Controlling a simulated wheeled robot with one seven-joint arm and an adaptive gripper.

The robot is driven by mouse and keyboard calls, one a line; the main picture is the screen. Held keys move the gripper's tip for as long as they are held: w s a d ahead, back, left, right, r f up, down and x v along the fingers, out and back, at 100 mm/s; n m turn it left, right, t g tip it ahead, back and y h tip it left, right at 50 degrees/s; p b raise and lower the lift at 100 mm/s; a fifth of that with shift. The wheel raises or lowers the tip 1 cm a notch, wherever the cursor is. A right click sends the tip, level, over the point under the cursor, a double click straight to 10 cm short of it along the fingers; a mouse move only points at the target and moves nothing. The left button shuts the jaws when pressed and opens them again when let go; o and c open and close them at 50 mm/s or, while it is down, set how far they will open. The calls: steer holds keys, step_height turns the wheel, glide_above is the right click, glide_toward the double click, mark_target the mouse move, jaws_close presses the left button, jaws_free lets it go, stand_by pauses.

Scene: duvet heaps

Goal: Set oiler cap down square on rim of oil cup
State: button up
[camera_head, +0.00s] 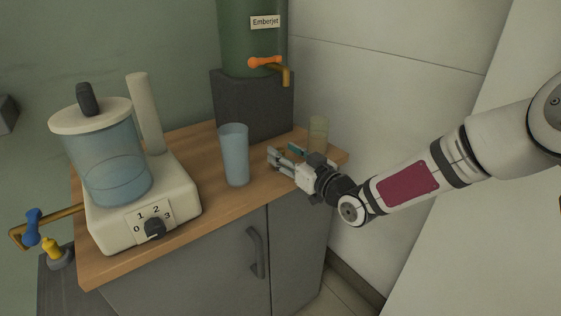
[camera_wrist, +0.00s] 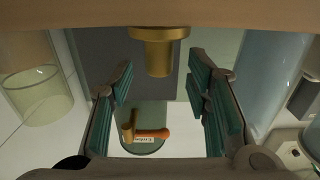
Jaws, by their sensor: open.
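My gripper (camera_head: 281,153) is open and empty, low over the right part of the wooden counter. In the wrist view its teal-padded fingers (camera_wrist: 161,84) stand wide apart. A stepped brass piece (camera_wrist: 159,53), wide at one end with a narrower stem, shows between the finger lines, apart from both pads. Its wide end is against the counter edge of this upside-down view. I cannot tell whether it is the oiler cap or the oil cup. In the head view it is hidden, and I can make out no second such piece.
A blue tumbler (camera_head: 235,157) and a pale greenish glass (camera_head: 318,135) flank my gripper. The dark-based Emberjet dispenser (camera_head: 252,105) with an orange tap stands behind. A white-based machine (camera_head: 182,203) fills the counter's left; a yellow knob (camera_head: 49,248) is lower left.

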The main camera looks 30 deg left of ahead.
steer(key=shift+x, duration=1.2)
jaws_close()
